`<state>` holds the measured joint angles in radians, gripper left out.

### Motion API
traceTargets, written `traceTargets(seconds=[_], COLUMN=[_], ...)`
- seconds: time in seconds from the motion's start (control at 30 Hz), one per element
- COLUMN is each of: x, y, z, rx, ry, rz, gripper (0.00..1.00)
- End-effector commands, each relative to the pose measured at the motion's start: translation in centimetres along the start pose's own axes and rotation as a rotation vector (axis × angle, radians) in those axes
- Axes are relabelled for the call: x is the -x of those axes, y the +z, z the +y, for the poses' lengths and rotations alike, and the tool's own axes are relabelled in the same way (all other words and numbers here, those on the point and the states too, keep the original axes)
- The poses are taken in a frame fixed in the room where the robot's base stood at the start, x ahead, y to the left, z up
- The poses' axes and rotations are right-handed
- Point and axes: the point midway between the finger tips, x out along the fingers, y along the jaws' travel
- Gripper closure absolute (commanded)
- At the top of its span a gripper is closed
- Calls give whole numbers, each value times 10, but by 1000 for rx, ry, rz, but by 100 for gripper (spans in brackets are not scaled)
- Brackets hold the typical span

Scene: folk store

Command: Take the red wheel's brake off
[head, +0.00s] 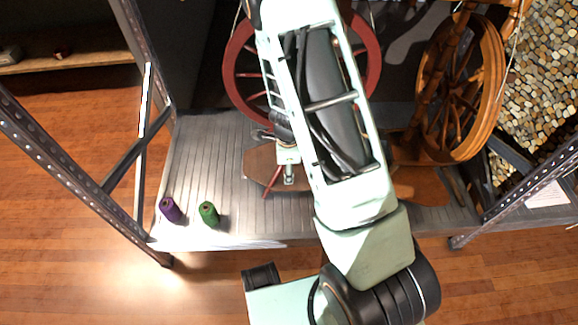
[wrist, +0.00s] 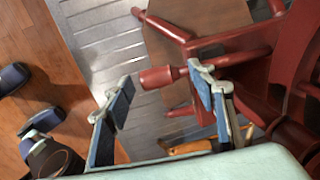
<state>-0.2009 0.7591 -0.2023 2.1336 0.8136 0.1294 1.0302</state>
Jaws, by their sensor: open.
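The red wheel (head: 238,72) stands on the metal shelf, largely hidden behind my arm in the head view. Its red frame (wrist: 290,90) fills the right of the wrist view. A red turned knob (wrist: 157,77) on a red rod points left in the wrist view. I cannot tell for certain whether this knob is the brake. My gripper (wrist: 160,75) is open, with one finger to the left of the knob's end and the other by the rod behind it. I cannot tell whether a finger touches it. In the head view the gripper (head: 287,165) is partly hidden by my arm.
A brown wooden wheel (head: 488,85) stands to the right. A purple spool (head: 170,209) and a green spool (head: 209,214) stand at the shelf's front left. The metal shelf (head: 200,150) is clear behind them. Perforated metal posts (head: 60,150) edge the shelf.

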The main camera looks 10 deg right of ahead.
Motion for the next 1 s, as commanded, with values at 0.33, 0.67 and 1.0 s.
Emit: traceTargets(seconds=[0.33, 0.67, 1.0], x=[0, 0, 10], y=[0, 0, 0], z=[0, 0, -4], rx=[0, -1, -3], ry=[0, 1, 61], rz=[0, 0, 0], gripper=[80, 100, 100])
